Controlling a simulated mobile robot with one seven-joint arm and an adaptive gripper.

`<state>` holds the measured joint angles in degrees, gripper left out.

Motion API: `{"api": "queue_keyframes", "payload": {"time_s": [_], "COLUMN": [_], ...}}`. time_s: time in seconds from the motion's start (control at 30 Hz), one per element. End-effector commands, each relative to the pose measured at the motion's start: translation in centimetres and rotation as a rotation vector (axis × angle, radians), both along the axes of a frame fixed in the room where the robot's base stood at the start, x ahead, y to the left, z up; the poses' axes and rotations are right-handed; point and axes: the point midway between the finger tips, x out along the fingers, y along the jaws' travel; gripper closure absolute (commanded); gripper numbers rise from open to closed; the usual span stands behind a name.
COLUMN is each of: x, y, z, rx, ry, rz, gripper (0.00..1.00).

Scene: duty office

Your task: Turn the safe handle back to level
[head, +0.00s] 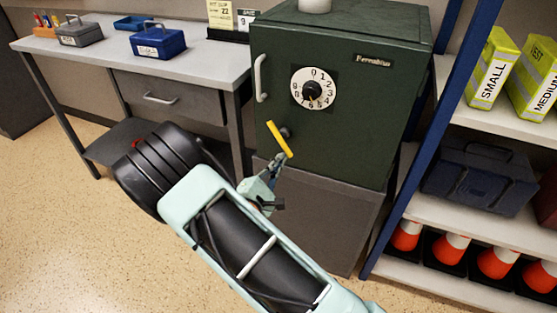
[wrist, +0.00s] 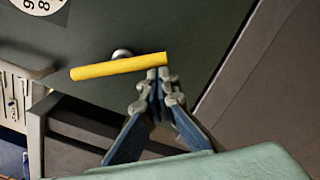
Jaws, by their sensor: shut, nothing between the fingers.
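The safe (head: 345,110) is a dark green box with its door facing me. Its yellow bar handle (head: 279,139) is tilted in the head view, with its upper end to the left and its lower end to the right. It sits on a round grey hub (wrist: 122,54). My gripper (head: 282,160) is at the bar's lower right end. In the wrist view, the shut fingertips (wrist: 158,72) are just below the right end of the yellow bar (wrist: 115,67), touching or very near it; I cannot tell which. Nothing is between the fingers.
A white numbered dial (head: 314,88) is above the handle, and a pale pull (head: 261,78) is at the door's left edge. A grey desk (head: 110,62) stands left. A blue-framed shelf (head: 420,140) with traffic cones stands close on the right.

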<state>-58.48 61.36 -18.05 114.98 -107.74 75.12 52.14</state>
Motion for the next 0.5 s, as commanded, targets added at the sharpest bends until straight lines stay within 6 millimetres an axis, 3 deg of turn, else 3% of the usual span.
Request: {"api": "queue_keyframes", "payload": {"time_s": [0.5], "x": [-0.5], "y": [-1.8], "z": [1.2], "rx": [-0.297], "ry": [0.103], "rz": [-0.006], "gripper": [1.0]}}
